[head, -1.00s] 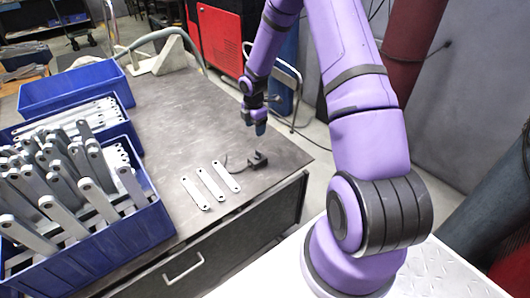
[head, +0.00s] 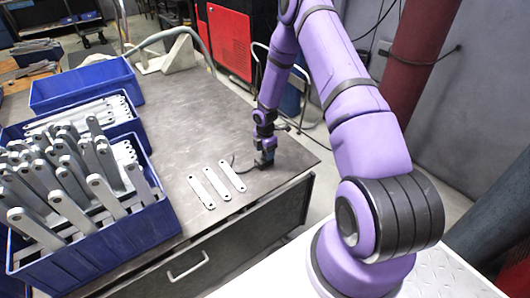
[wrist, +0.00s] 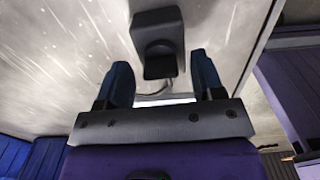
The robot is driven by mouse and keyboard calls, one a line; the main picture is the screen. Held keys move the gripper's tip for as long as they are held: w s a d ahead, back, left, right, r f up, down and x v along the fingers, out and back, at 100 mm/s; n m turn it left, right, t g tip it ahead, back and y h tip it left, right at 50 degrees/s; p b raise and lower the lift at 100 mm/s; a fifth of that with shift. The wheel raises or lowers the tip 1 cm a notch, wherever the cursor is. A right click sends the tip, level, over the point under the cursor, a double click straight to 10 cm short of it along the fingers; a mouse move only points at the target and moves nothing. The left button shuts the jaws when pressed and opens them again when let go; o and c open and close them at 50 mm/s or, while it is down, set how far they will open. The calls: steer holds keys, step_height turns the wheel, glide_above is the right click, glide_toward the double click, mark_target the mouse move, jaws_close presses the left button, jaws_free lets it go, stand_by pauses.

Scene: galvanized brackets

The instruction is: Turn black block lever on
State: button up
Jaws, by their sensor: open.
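The black block (wrist: 155,20) lies on the metal table, at the top middle of the wrist view. Its dark lever (wrist: 160,64) sticks out toward my gripper (wrist: 162,76). My gripper is open, its two blue fingertips on either side of the lever's end, with gaps showing on both sides. In the head view my gripper (head: 265,157) points down at the block near the table's right edge. There the gripper largely hides the block, and I cannot make out the lever.
Several flat galvanized brackets (head: 217,184) lie left of the block on the table (head: 190,110). Blue bins stand at the left: a front one (head: 120,236) full of brackets and an empty-looking one (head: 85,87) behind. A thin cable runs from the block. The table's middle is clear.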

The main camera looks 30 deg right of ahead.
steer(key=shift+f, duration=0.25)
steer(key=c, duration=0.9)
steer(key=shift+c, duration=0.2)
